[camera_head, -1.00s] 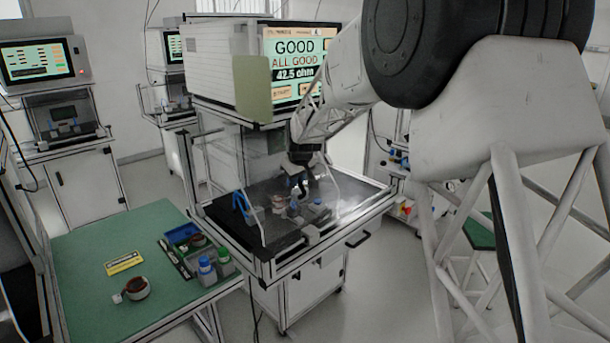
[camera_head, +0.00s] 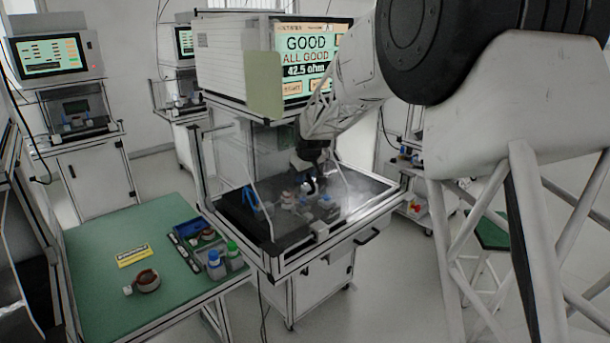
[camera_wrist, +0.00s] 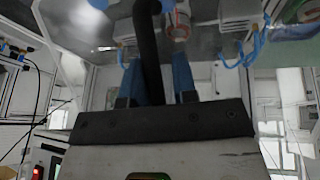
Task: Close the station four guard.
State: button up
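The station with the GOOD screen (camera_head: 305,57) has a clear guard, hard to make out; thin slanted bars (camera_head: 263,212) and a glossy sheen show over its dark work surface (camera_head: 240,222). How far the guard stands open cannot be told. A small grey block (camera_head: 320,229) sits midway along the front edge. My gripper (camera_head: 310,178) is inside the station frame, above the small parts on the surface. In the wrist view its two blue fingers (camera_wrist: 155,80) stand apart with a dark bar (camera_wrist: 148,40) between or in front of them. Whether they grip it is unclear.
A green bench (camera_head: 100,240) at left holds a copper-wound ring (camera_head: 147,281), a yellow label (camera_head: 132,257) and a tray with blue-capped (camera_head: 215,265) and green-capped (camera_head: 233,256) bottles. Blue cables (camera_wrist: 240,52) and grey fixtures lie near the gripper. Other stations stand behind.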

jog(key=shift+r, duration=0.1)
jog(key=v, duration=0.7)
jog(key=shift+r, duration=0.25)
jog(key=shift+s, duration=0.15)
jog(key=shift+d, duration=0.15)
jog(key=s+d+r+m, duration=0.1)
jog(key=s+d+r, duration=0.1)
jog(key=s+d, duration=0.5)
jog(key=s+d+r+m+g+h, duration=0.1)
jog(key=s+d+m, duration=0.15)
jog(key=s, duration=0.95)
jog(key=s+d+r+m, duration=0.1)
jog(key=s+d+r, duration=0.1)
jog(key=s+d, duration=0.55)
jog(key=s+d+f+m, duration=0.1)
jog(key=s+d+f, duration=0.2)
jog(key=s, duration=1.1)
jog(key=s+d+f+m+g, duration=0.1)
jog(key=s+d+f+m, duration=0.1)
jog(key=s, duration=1.1)
jog(key=shift+s+d+f+h, duration=0.3)
jog(key=shift+s+d+f, duration=0.15)
jog(key=shift+f, duration=0.5)
